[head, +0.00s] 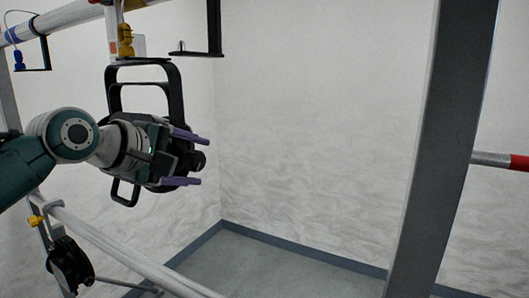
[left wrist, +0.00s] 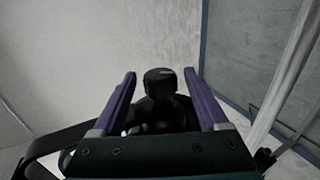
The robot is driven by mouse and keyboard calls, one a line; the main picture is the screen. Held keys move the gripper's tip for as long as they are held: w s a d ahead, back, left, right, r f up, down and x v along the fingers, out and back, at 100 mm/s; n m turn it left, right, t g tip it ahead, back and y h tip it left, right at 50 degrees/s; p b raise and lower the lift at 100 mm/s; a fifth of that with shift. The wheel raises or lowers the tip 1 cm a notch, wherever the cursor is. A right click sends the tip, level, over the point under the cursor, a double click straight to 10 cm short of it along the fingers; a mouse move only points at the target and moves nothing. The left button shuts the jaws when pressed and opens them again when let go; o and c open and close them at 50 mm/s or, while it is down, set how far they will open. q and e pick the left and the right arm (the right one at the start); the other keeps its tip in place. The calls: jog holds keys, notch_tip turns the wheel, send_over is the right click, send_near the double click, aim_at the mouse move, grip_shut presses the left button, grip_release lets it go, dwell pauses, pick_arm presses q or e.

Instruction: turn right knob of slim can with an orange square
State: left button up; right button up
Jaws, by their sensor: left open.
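A black can hangs by its black yoke (head: 146,68) from the upper rail at the left of the head view. My left gripper and arm cover most of its body. My left gripper (head: 200,159) is open, with its purple fingers above and below a black knob (head: 198,160) on the can. In the left wrist view the knob (left wrist: 160,82) stands between the two spread fingers, with a visible gap on each side. I cannot make out an orange square on the can. My right gripper is not in view.
Another black fixture (head: 70,264) hangs from the lower rail (head: 120,250) at lower left. A yellow clamp (head: 125,40) sits above the yoke. A grey post (head: 445,140) stands at right. The floor (head: 270,270) between is clear.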

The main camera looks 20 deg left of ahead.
aim_at(188, 160)
pick_arm(q)
jog(key=shift+b+v, duration=0.5)
jog(key=shift+v, duration=2.55)
jog(key=s+d+f+m+g, duration=0.4)
jog(key=s+d+f+m, duration=0.4)
jog(key=f, duration=0.3)
jog(key=s+d+f+m+g, duration=0.3)
jog(key=s+m, duration=0.2)
jog(key=s, duration=0.4)
jog(key=s+d+f+m+g, duration=0.25)
jog(key=s+m, duration=0.25)
jog(key=s, duration=0.3)
notch_tip(188, 160, up, 17)
jog(key=s+m+y+p, duration=0.1)
jog(key=p, duration=1.6)
jog(key=shift+s+d, duration=0.3)
jog(key=shift+s, duration=0.05)
